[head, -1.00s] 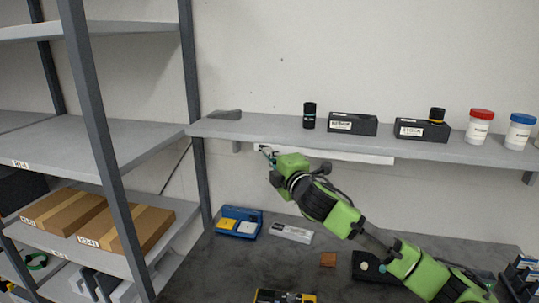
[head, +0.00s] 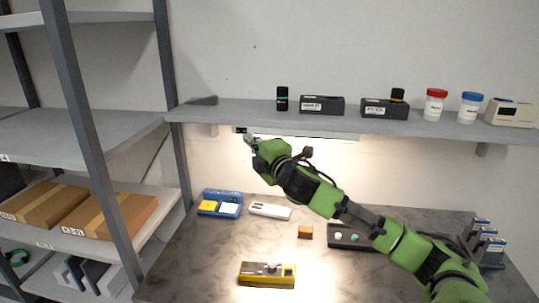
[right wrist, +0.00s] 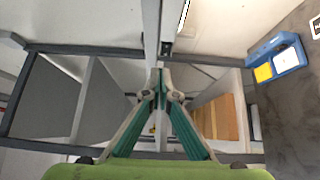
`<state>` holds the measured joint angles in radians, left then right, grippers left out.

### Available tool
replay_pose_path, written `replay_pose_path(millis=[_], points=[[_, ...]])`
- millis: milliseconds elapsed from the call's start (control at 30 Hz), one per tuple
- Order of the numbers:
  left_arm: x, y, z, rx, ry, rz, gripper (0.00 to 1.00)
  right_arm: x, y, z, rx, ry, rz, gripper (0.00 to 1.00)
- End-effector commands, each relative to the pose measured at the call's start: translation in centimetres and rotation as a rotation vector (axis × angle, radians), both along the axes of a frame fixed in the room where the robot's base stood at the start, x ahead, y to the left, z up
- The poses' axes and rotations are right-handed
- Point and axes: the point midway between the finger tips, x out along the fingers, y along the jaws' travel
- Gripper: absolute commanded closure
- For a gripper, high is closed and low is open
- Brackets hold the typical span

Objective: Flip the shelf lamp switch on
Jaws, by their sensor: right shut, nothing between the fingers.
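The shelf lamp (head: 320,137) is a thin bar under the front of the wall shelf (head: 200,113). It is lit and throws bright light on the wall and the workbench. A small dark spot, perhaps the switch, shows at its left end, by my fingertips. My right gripper (head: 248,138) is shut and empty, just below the shelf's edge at the lamp's left end. I cannot tell whether it touches the lamp. In the right wrist view the shut fingertips (right wrist: 160,76) lie by the shelf's edge, and a bright strip of the lamp (right wrist: 184,14) shows above. My left gripper is not in view.
Dark boxes (head: 322,105), white jars (head: 434,106) and a beige device (head: 508,112) stand on the shelf. The workbench (head: 190,264) below holds a blue case (head: 220,202), a yellow instrument (head: 266,275) and a black tray (head: 349,237). A rack upright (head: 173,100) stands left of my gripper.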

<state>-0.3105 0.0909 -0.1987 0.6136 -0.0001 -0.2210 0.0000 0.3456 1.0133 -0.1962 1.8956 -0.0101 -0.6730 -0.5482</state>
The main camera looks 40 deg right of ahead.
Motion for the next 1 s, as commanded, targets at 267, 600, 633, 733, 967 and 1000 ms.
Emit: replay_pose_path(millis=[267,600,633,733,967,1000], points=[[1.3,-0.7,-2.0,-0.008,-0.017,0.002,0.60,-3.4,0.0,-0.5,-0.006,0.003,0.002,1.00],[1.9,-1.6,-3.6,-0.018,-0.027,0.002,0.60,-6.8,-0.3,-0.5,0.000,0.004,-0.001,1.00],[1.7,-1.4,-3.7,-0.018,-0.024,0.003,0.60,-7.0,-0.4,-0.5,0.001,0.004,-0.001,1.00],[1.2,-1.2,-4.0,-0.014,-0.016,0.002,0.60,-7.5,-0.4,-0.4,0.001,0.004,-0.001,1.00],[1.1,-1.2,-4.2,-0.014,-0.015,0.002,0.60,-8.1,-0.3,-0.2,-0.001,0.002,0.000,1.00],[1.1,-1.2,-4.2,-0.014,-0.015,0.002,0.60,-8.1,-0.3,-0.2,-0.001,0.002,0.000,1.00]])
